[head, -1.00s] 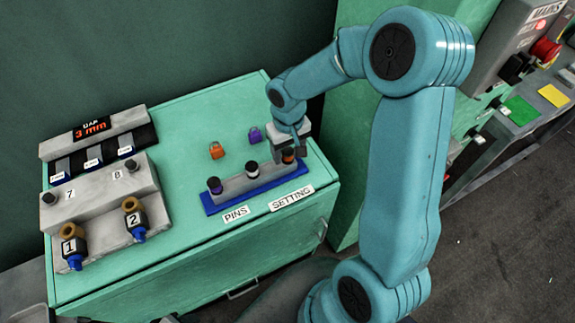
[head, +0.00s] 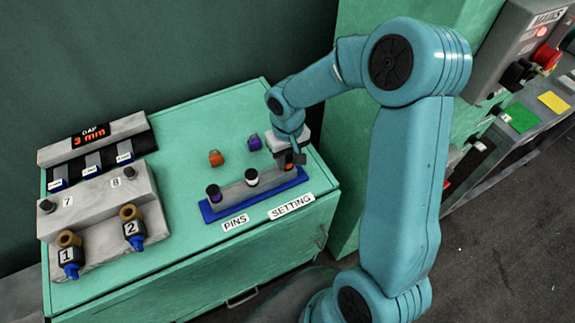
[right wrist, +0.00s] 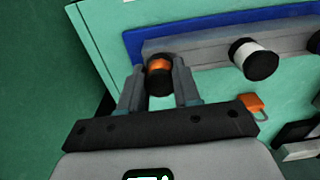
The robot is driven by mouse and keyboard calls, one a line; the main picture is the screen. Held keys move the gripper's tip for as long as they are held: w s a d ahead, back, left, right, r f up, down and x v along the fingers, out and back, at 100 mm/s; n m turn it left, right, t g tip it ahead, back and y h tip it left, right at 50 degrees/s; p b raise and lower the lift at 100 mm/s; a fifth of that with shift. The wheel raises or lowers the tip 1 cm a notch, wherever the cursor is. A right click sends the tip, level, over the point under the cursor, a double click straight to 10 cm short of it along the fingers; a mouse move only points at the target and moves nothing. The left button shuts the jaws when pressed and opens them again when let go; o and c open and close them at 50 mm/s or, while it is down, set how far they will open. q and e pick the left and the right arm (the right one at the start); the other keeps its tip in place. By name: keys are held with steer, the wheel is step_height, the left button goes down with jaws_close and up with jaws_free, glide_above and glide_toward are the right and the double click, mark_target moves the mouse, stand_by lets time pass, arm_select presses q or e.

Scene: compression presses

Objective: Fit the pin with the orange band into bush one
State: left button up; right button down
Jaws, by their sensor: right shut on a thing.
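The pin with the orange band (right wrist: 158,66) is between the fingers of my right gripper (right wrist: 158,88) in the right wrist view. The gripper is shut on it, at the right end of the grey pin rack (right wrist: 200,44). Whether the pin is lifted from the rack I cannot tell. In the head view my right gripper (head: 293,157) mostly hides this pin. Bush one is the brass-coloured ring (head: 68,239) above the label 1, on the left of the cabinet top. My left gripper is not in view.
A pin with a white band (head: 252,178) and one with a purple band (head: 214,193) stand in the rack. Bush two (head: 128,212) is right of bush one. Orange (head: 215,158) and purple (head: 254,142) padlocks lie behind the rack. The cabinet top between is clear.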

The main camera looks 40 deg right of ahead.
mark_target(288, 158)
steer(key=shift+w+r+p, duration=0.1)
steer(key=shift+r+p, duration=0.2)
steer(key=shift+r, duration=0.35)
steer(key=shift+r, duration=0.1)
steer(key=shift+r+p, duration=0.4)
steer(key=shift+r, duration=0.1)
steer(key=shift+r, duration=0.2)
steer(key=shift+r+p, duration=0.35)
steer(key=shift+r, duration=0.3)
steer(key=shift+r+p, duration=1.55)
steer(key=shift+r, duration=0.5)
steer(key=shift+f, duration=0.1)
